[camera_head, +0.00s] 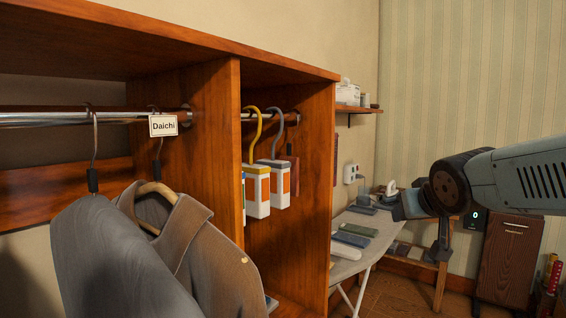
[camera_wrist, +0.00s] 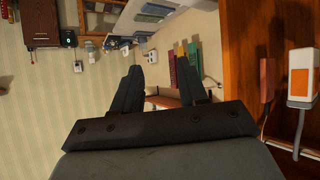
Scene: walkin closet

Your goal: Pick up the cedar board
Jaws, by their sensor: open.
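A thin reddish-brown board, which looks like the cedar board (camera_head: 294,172), hangs in the right compartment of the wooden closet, just right of two white-and-orange hanging containers (camera_head: 257,190). It also shows at the right of the wrist view (camera_wrist: 266,82), beside one container (camera_wrist: 302,75). My gripper (camera_wrist: 160,78) is open, its two dark fingers apart with nothing between them. In the head view it is on the right, outside the closet and apart from the board. The finger details are hard to make out there.
The closet's side panel (camera_head: 318,215) stands between the compartment and the room. An ironing board (camera_head: 372,238) with folded cloths is below my gripper. A metal rod (camera_head: 60,119) holds jackets (camera_head: 205,250) at left. A small wall shelf (camera_head: 358,108) is at the back.

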